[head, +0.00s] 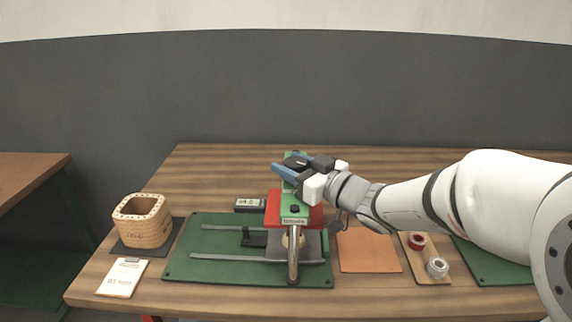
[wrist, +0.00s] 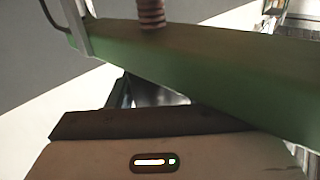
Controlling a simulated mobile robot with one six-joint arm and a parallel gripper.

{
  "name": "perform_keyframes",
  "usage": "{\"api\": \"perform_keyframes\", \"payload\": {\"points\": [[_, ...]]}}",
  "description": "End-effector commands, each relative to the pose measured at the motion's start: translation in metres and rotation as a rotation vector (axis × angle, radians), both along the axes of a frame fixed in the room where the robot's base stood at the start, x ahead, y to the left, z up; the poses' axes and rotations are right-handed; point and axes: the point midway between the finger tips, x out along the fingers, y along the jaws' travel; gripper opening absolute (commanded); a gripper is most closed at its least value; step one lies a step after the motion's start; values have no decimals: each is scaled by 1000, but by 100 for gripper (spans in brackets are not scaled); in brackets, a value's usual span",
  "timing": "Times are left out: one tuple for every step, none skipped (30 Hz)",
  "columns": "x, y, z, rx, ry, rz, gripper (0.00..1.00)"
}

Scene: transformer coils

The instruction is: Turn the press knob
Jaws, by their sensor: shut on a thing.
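The green press (head: 294,216) stands on the green mat (head: 196,262), with a red plate around its middle and a metal bar at its front. My gripper (head: 290,166) is over the upper rear part of the press, with its blue fingers at the dark press knob (head: 296,163). It is shut on the knob, which is mostly hidden by the fingers. In the wrist view the green press beam (wrist: 190,85) runs slanting across, with a copper-coloured threaded screw (wrist: 152,14) above it. The fingertips cannot be made out clearly there.
A wound coil (head: 142,220) stands on a dark pad at the left, with a clipboard (head: 122,278) before it. A small display (head: 249,204) is left of the press. An orange sheet (head: 368,251) and a board with two spools (head: 427,271) lie right, below my arm.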

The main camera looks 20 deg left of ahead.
Motion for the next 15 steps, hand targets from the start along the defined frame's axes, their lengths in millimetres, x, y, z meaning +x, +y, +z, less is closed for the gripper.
{"api": "perform_keyframes", "payload": {"points": [[-3, 0, -3, -5, 6, 15, 24], [-3, -1, -3, -5, 6, 21, 24], [-3, -1, -3, -5, 6, 26, 24], [-3, -2, -3, -6, 6, 30, 24], [-3, -2, -3, -6, 6, 35, 24], [-3, -2, -3, -6, 6, 45, 24], [-3, -2, -3, -6, 6, 53, 24], [-3, -2, -3, -5, 7, 62, 24], [-3, -2, -3, -6, 9, 77, 24], [-3, -2, -2, -5, 9, 90, 24], [-3, -3, -2, -5, 9, 105, 24], [-2, -3, -1, -5, 10, 127, 24], [-2, -3, -1, -5, 10, 148, 24], [-2, -3, -1, -5, 10, 170, 24], [-2, -3, -1, -4, 12, 203, 24]]}}
